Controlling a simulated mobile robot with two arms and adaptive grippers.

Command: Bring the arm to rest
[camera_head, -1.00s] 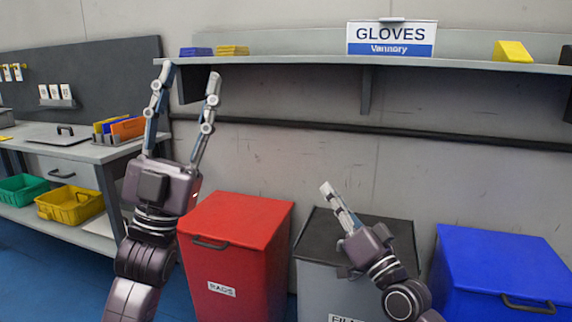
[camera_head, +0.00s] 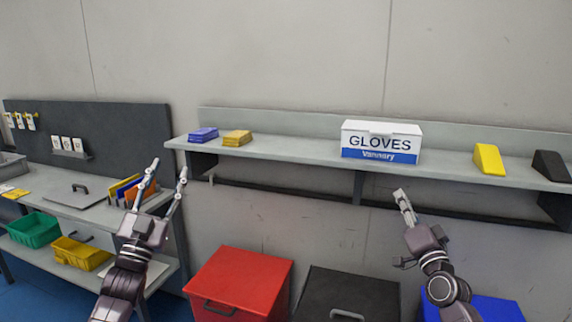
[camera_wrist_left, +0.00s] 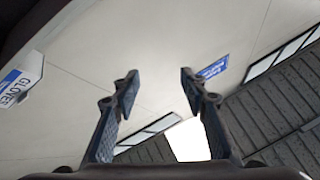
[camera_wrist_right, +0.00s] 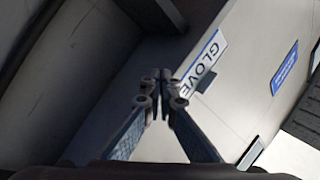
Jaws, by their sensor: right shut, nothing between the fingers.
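My left gripper (camera_head: 167,171) is raised at the left in the head view, fingers pointing up, in front of the left end of the shelf and the side table. Its fingers stand apart with nothing between them, as the left wrist view (camera_wrist_left: 157,75) also shows. My right gripper (camera_head: 400,194) is in front of and below the shelf, under the gloves box. Its fingers are together and empty, and the tips meet in the right wrist view (camera_wrist_right: 163,78).
The wall shelf (camera_head: 290,152) holds a white gloves box (camera_head: 381,141), blue and yellow stacks, and yellow and black wedges. Below stand a red bin (camera_head: 240,280), a dark-lidded bin (camera_head: 348,293) and a blue bin (camera_head: 490,309). A side table (camera_head: 60,203) with trays is at left.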

